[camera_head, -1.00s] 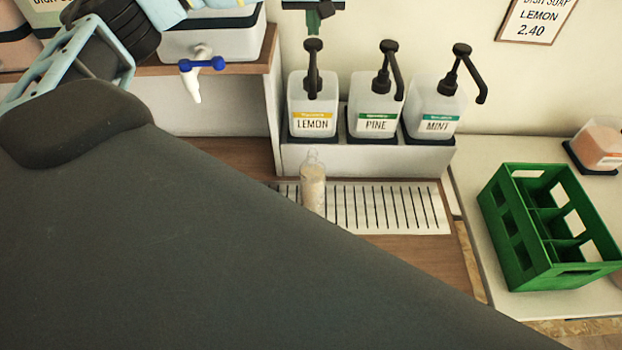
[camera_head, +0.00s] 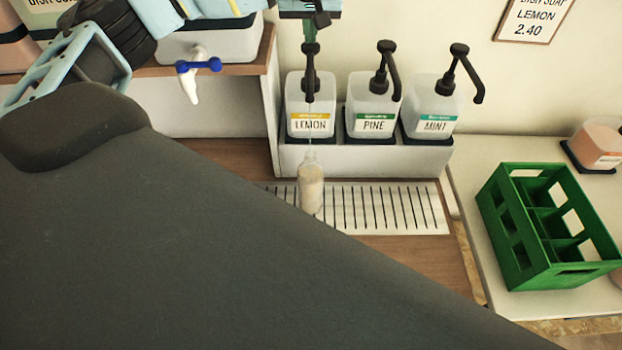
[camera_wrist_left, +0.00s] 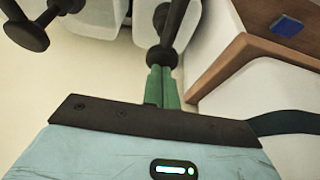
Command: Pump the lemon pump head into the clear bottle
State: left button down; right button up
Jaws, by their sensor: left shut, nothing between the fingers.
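The lemon pump head (camera_head: 310,75) is black and stands on the white LEMON container (camera_head: 310,121), left of three. My left gripper (camera_head: 311,38) is shut and empty, its green fingers pointing down at the top of this pump head; they appear to touch it. In the left wrist view the shut fingers (camera_wrist_left: 163,88) meet the black pump head (camera_wrist_left: 168,35). The clear bottle (camera_head: 311,188) stands upright below the lemon spout on the slotted drip tray (camera_head: 390,208), with pale liquid inside. A faint thin line runs between spout and bottle mouth. My right gripper is not in view.
PINE (camera_head: 374,115) and MINT (camera_head: 431,118) containers with black pumps stand to the right. A green crate (camera_head: 520,260) is at the far right. A drum with a blue-handled tap (camera_head: 199,66) is at upper left. My dark arm link hides the lower left.

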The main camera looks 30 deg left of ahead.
aim_at(311, 46)
pick_arm(q)
jog(key=shift+f, duration=1.95)
jog(key=shift+r, duration=0.2)
jog(key=shift+r, duration=2.7)
jog(key=shift+f, duration=2.8)
jog(key=shift+r, duration=2.8)
